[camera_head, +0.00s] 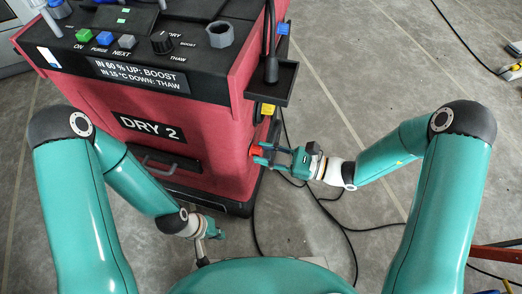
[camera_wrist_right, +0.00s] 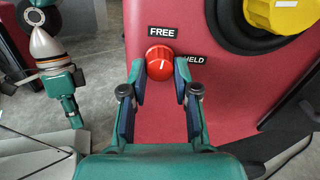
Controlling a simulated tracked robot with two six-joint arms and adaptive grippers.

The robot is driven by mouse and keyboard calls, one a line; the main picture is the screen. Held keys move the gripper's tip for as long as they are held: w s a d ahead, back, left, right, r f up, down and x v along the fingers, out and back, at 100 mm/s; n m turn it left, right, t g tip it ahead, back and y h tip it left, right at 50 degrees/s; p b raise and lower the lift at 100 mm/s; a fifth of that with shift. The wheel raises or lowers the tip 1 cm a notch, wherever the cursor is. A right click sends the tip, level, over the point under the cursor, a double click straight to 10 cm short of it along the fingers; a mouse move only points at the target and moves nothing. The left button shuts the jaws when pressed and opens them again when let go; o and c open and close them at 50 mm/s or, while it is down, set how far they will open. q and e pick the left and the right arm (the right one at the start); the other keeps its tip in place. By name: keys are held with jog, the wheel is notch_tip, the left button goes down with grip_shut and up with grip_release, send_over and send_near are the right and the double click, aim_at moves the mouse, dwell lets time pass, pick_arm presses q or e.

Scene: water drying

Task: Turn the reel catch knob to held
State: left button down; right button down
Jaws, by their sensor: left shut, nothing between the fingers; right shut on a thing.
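The red reel catch knob (camera_wrist_right: 160,64) sits on the red side panel of the machine, below a FREE label (camera_wrist_right: 162,32) and left of a HELD label (camera_wrist_right: 194,58). Its white pointer line stands near upright with a slight lean to the right, closer to FREE. My right gripper (camera_wrist_right: 159,78) is shut on the knob, a finger at each side. In the head view the knob (camera_head: 257,150) shows at the machine's right side with my right gripper (camera_head: 266,153) on it. My left gripper (camera_head: 218,234) is low in front of the machine, shut and empty.
The red DRY 2 machine (camera_head: 215,120) has a top panel with buttons and a black dial (camera_head: 162,43). A black tray (camera_head: 272,82) juts from its right side, above the knob. A yellow part (camera_wrist_right: 284,16) is right of the knob. Cables (camera_head: 345,235) lie on the floor.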

jog(key=m+p, duration=0.3)
jog(key=m, duration=0.2)
jog(key=m+p, duration=0.4)
jog(key=m, duration=0.2)
jog(key=s+m+p, duration=0.1)
jog(key=m+p, duration=0.2)
jog(key=m, duration=0.2)
jog(key=shift+a, duration=0.15)
jog(key=shift+m, duration=0.4)
jog(key=c, duration=1)
grip_release()
jog(key=shift+w, duration=0.1)
jog(key=shift+o, duration=0.7)
jog(key=shift+w, duration=0.1)
jog(key=shift+r, duration=0.1)
